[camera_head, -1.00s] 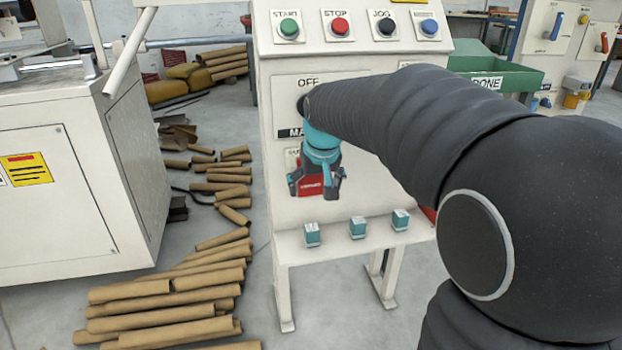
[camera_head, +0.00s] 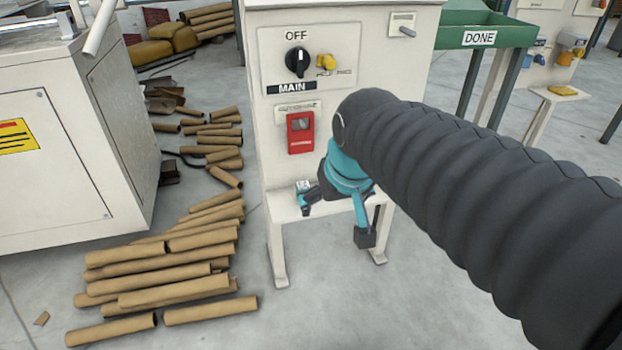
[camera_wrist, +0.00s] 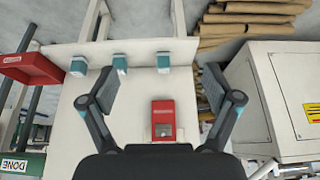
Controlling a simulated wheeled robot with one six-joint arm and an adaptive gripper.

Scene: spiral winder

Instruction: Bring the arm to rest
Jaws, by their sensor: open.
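My gripper (camera_head: 335,218) is open and empty, pointing down in front of the cream control cabinet (camera_head: 260,165). In the wrist view, my gripper's two fingers (camera_wrist: 157,80) are spread wide with nothing between their tips. A red padlock-like piece (camera_head: 300,132) with a grey window sits on the cabinet front below the MAIN switch (camera_head: 298,62). It also shows in the wrist view (camera_wrist: 163,120), beyond the space between the fingers. My arm reaches in from the right and hides part of the cabinet and its shelf.
A narrow shelf (camera_wrist: 140,50) with three small teal-and-white blocks (camera_wrist: 119,62) juts from the cabinet. A green DONE tray (camera_head: 487,28) stands behind at right. Brown tubes (camera_head: 165,272) lie on the floor at left, beside a cream machine (camera_head: 60,130). Some floor is clear in front.

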